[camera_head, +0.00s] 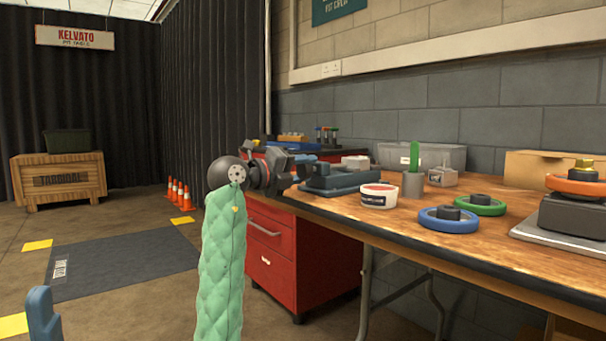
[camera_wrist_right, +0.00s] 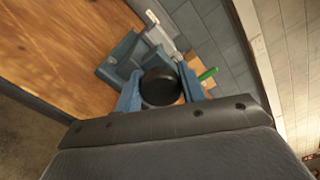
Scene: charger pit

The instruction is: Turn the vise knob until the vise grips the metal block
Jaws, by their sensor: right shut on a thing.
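The blue-grey vise (camera_head: 345,178) sits on the wooden bench near its left end; part of it shows in the right wrist view (camera_wrist_right: 118,62). My right gripper (camera_head: 303,167) is at the vise's near left end. In the right wrist view its blue fingers (camera_wrist_right: 160,92) are shut on the round black vise knob (camera_wrist_right: 160,87), one on each side. A light grey piece (camera_wrist_right: 158,36) shows beyond the knob; I cannot tell whether it is the metal block or whether the jaws touch it. One blue finger of my left gripper (camera_head: 42,314) shows at the lower left.
On the bench right of the vise are a round red-and-white tin (camera_head: 379,196), a grey cup (camera_head: 413,185), a blue ring (camera_head: 449,220), a green ring (camera_head: 480,205) and a clear bin (camera_head: 450,155). A red drawer cabinet (camera_head: 325,262) stands below.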

